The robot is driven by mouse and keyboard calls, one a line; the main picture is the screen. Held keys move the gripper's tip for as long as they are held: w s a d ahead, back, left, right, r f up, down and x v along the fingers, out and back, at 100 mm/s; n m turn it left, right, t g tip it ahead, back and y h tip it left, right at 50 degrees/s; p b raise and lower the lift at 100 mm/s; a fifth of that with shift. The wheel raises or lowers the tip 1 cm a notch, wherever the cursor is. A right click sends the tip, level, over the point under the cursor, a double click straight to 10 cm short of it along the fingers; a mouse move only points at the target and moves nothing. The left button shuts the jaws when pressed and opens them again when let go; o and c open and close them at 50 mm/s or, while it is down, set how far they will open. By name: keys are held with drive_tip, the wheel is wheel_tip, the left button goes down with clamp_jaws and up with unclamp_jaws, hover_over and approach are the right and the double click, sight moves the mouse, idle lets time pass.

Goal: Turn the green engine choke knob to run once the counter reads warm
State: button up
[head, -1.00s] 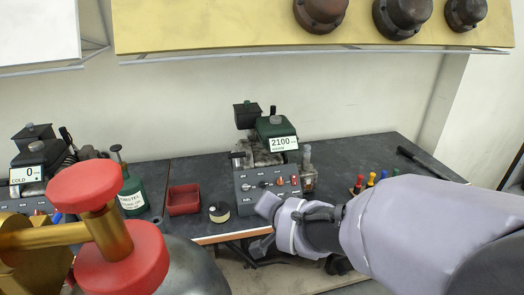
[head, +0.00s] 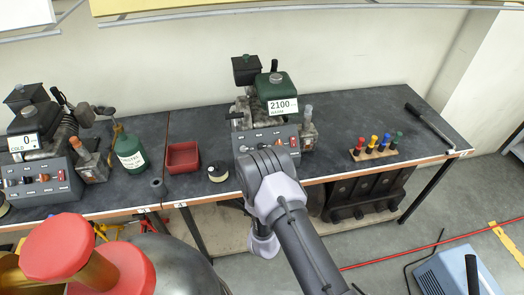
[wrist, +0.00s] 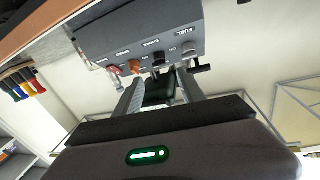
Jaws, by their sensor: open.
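The green engine (head: 276,86) stands on the dark bench. Its white counter (head: 283,106) reads 2100, with a small blurred word below that looks like WARM. Its grey control panel (head: 290,140) is partly hidden by my arm in the head view. In the wrist view the panel (wrist: 120,30) is upside down, with a FUEL label, a grey knob (wrist: 188,48), a black knob (wrist: 158,60), an orange knob (wrist: 135,67) and a red switch (wrist: 115,72).
A second engine (head: 38,118) at left has a counter reading 0 COLD. A green bottle (head: 130,152), a red tray (head: 183,157) and a tape roll (head: 217,171) stand between. Coloured-handled tools (head: 375,148) sit at right. The bench right of the panel is mostly clear.

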sight(261, 147)
drive_tip(key=w+b, duration=0.2)
drive_tip(key=w, duration=0.9)
drive_tip(key=shift+w+a, duration=0.1)
drive_tip(key=shift+w, duration=0.1)
clamp_jaws()
